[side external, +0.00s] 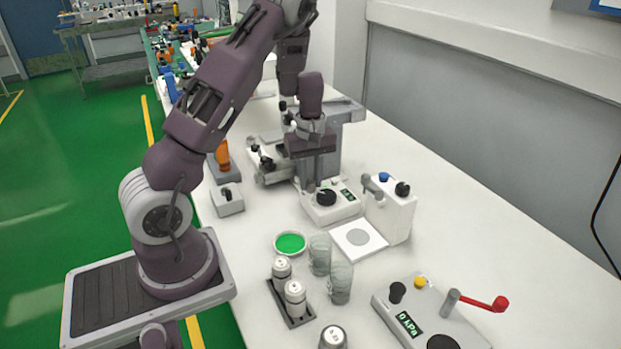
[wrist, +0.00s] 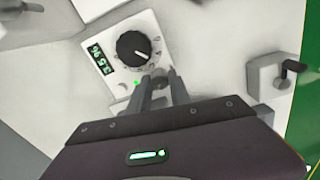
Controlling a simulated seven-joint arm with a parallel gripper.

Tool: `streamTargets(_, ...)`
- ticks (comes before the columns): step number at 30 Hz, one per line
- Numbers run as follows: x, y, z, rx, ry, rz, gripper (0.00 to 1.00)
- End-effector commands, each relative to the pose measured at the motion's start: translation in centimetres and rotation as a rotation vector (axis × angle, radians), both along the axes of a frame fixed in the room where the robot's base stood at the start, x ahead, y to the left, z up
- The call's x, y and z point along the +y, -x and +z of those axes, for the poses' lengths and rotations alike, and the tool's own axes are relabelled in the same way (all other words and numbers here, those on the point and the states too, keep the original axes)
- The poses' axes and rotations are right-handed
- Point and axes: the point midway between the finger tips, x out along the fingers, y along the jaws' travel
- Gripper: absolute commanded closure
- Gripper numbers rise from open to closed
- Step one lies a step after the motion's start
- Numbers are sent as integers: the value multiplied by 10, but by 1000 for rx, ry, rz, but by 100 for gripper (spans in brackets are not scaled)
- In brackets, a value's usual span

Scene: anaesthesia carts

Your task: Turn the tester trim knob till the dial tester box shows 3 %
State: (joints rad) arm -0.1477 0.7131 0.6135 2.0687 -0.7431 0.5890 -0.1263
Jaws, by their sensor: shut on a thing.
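The dial tester box (side external: 333,207) is a white box standing on the bench in front of a grey apparatus. In the wrist view the box (wrist: 155,28) shows a large black dial knob (wrist: 132,47) with a white pointer line and a scale. Its small green display (wrist: 102,56) is turned in the picture and seems to read 3.5 %. A green light (wrist: 136,83) glows near the edge. My gripper (wrist: 160,78) points down at the box's edge, shut on the small grey trim knob (wrist: 161,73), which its fingers partly hide. The side view shows my gripper (side external: 309,181) behind the box.
A white unit with a blue cap (side external: 393,215) stands right of the box, by a white square plate (side external: 358,238). A small grey switch box (side external: 227,200) is to the left.

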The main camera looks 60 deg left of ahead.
Motion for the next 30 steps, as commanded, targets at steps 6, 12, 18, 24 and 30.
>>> streamTargets(6,0,0,0,-1,1,-2,54)
streamTargets(12,0,0,0,-1,1,-2,54)
streamTargets(18,0,-2,20,-6,-1,-4,54)
streamTargets(24,0,-1,60,-5,0,-3,54)
streamTargets(30,0,0,72,-1,1,-1,54)
